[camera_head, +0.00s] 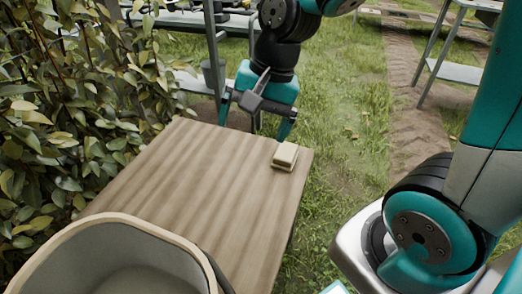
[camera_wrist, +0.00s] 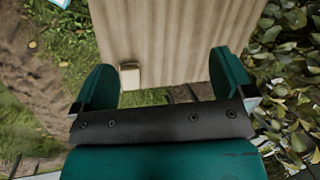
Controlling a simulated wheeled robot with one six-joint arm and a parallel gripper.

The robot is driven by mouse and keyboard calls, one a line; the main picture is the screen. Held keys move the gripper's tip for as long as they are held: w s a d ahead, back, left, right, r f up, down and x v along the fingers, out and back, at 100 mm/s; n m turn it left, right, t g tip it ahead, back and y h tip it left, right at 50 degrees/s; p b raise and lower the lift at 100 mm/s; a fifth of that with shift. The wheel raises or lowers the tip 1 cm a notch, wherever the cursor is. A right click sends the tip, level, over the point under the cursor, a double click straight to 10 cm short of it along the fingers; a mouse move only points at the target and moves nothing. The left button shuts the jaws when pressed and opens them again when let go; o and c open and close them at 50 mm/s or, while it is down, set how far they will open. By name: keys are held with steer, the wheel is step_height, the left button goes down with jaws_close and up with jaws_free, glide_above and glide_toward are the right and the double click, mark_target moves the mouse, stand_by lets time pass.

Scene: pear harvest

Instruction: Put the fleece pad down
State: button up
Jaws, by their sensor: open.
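The fleece pad (camera_head: 285,156), a small cream block, lies on the wooden table (camera_head: 195,185) near its far right corner. It also shows in the wrist view (camera_wrist: 130,76), at the table's edge and close to the left finger. My gripper (camera_head: 270,125) is beyond the table's far edge, apart from the pad. In the wrist view my gripper (camera_wrist: 160,88) has its two teal fingers wide apart, with nothing held between them.
A cream-rimmed bin (camera_head: 110,225) stands at the near left of the table. A leafy hedge (camera_head: 60,110) runs along the left. Metal shelving (camera_head: 215,50) stands behind. Most of the tabletop is bare, and grass (camera_head: 350,130) lies to the right.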

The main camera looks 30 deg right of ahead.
steer(key=s+a+r+n, duration=0.2)
steer(key=s+a+n, duration=0.1)
steer(key=s+n, duration=0.2)
steer(key=s+a+r+n+g+y, duration=0.1)
steer(key=s+a+r+n, duration=0.1)
steer(key=s+n, duration=0.4)
steer(key=a+n, duration=0.1)
steer(key=n, duration=0.2)
steer(key=shift+s, duration=0.25)
steer(key=shift+r, duration=0.15)
step_height(320, 180, up, 15)
steer(key=p, duration=1.5)
steer(key=shift+r+p, duration=0.2)
steer(key=shift+p, duration=0.15)
steer(key=shift+d, duration=0.1)
